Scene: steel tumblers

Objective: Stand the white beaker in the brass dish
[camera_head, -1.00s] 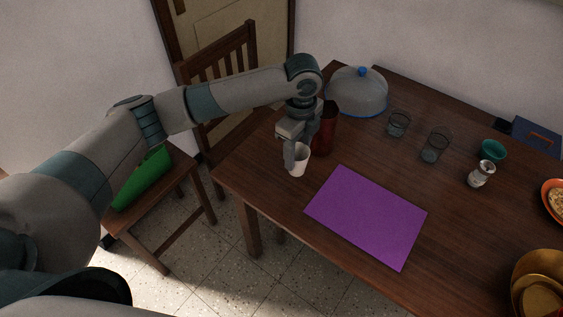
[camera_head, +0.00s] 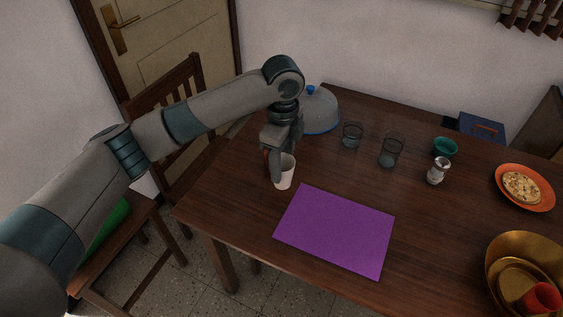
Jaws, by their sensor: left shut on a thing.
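The white beaker (camera_head: 286,174) is upright near the left end of the table. My left gripper (camera_head: 277,177) is shut on it, with a finger at its left side. I cannot tell whether its base touches the table. The brass dish (camera_head: 493,262) is at the lower right, cut off by the frame edge. It appears as a large gold round piece with smaller gold pieces in it, and a red cup (camera_head: 541,298) lies tilted there. My right gripper is not in view.
A purple mat (camera_head: 335,230) lies right of the beaker. Two glass tumblers (camera_head: 352,135) (camera_head: 392,150), a shaker (camera_head: 437,171), a teal bowl (camera_head: 445,147) and an orange plate (camera_head: 508,196) stand behind. A grey dome (camera_head: 320,112) is behind my arm. A red thing (camera_head: 266,161) is mostly hidden.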

